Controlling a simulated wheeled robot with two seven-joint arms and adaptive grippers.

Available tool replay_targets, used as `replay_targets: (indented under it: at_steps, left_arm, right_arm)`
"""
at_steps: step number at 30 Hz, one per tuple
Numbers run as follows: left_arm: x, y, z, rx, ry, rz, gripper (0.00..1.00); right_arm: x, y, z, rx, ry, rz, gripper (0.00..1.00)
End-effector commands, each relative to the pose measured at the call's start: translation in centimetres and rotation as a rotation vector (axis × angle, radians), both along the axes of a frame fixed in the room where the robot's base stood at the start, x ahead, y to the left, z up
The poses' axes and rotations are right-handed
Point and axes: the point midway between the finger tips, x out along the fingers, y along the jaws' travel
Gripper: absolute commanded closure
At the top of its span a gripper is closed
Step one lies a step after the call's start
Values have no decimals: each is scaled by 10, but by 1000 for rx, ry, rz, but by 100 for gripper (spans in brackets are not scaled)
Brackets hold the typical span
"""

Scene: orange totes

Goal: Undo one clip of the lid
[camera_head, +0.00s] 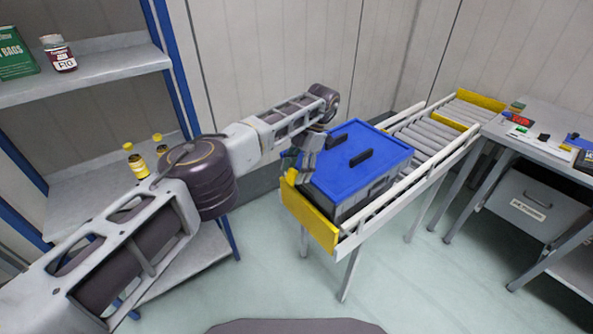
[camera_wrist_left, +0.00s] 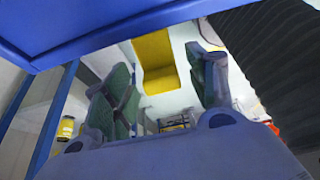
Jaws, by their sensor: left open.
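A dark grey tote (camera_head: 367,194) with a blue lid (camera_head: 340,180) sits on the end of a roller conveyor. Two dark handle-like pieces (camera_head: 361,157) stand on the lid's top. I cannot make out a clip clearly. My left gripper (camera_head: 297,166) is at the lid's left edge, pointing down. In the left wrist view its two green-padded fingers (camera_wrist_left: 160,92) are apart with nothing between them. A blue surface, probably the lid (camera_wrist_left: 110,32), crosses the top of that view. Whether the fingers touch the tote is unclear. My right gripper does not show.
The conveyor has white side rails (camera_head: 412,182) and a yellow end plate (camera_head: 309,218) close to my gripper. A shelf (camera_head: 85,68) with jars and a green box stands at left. A grey workbench (camera_head: 545,140) stands at right. The floor in front is clear.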

Motion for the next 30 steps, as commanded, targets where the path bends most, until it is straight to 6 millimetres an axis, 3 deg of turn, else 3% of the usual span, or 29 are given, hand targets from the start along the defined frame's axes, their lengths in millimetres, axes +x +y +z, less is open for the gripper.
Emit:
replay_targets:
  at_steps: [8,20,30]
  left_arm:
    - [1,0,20,-1,-2,1,43]
    - [1,0,75,1,-2,0,43]
    - [0,0,94,1,-1,0,43]
  right_arm:
    - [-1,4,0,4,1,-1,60]
    - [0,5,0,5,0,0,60]
    - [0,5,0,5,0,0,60]
